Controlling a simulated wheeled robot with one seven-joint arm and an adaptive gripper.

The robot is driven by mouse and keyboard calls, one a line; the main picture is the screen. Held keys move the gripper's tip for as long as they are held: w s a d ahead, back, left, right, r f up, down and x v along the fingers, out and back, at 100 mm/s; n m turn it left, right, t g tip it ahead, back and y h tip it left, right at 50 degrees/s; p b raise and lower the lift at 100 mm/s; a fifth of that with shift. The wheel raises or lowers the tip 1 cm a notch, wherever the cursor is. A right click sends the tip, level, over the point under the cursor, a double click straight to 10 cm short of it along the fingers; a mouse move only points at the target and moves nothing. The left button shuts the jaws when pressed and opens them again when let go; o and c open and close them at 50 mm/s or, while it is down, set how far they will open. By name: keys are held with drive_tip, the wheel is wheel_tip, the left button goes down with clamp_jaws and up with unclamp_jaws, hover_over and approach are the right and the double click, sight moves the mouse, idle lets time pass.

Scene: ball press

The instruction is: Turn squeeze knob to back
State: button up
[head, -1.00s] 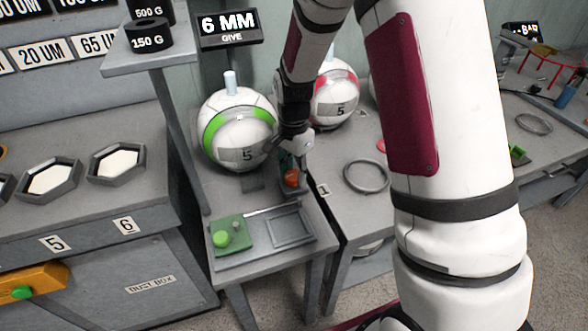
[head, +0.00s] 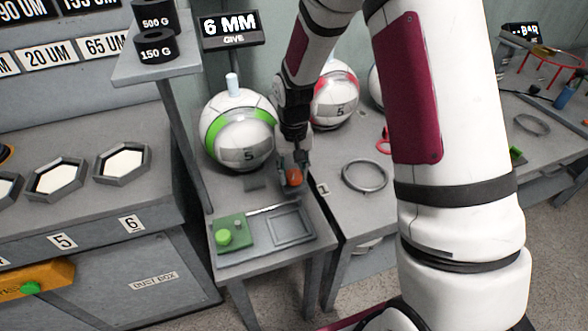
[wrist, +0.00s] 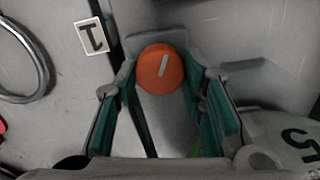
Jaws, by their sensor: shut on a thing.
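The squeeze knob is orange and round with a white line on its top, and it shows in the wrist view (wrist: 160,70). In the head view the knob (head: 295,178) sits on a small grey block at the right edge of the stand, in front of the green-banded ball (head: 240,130). My gripper (head: 293,172) points down over it. In the wrist view my gripper (wrist: 164,82) has one teal-padded finger on each side of the knob and is shut on it. The white line runs nearly along the fingers, leaning slightly right.
A green panel (head: 232,233) with a green button and a shallow tray (head: 291,226) lie at the front of the stand. A red-banded ball (head: 334,98) stands behind to the right. A metal ring (head: 365,175) lies on the neighbouring table. A "6 MM" sign (head: 231,27) stands behind.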

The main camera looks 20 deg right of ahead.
sight(294, 174)
drive_tip(key=n+p, duration=0.1)
drive_tip(key=n, duration=0.3)
drive_tip(key=shift+n, duration=0.4)
idle(0.4)
drive_tip(key=o, duration=1.1)
drive_tip(key=shift+o, duration=0.2)
wheel_tip(294, 174, up, 12)
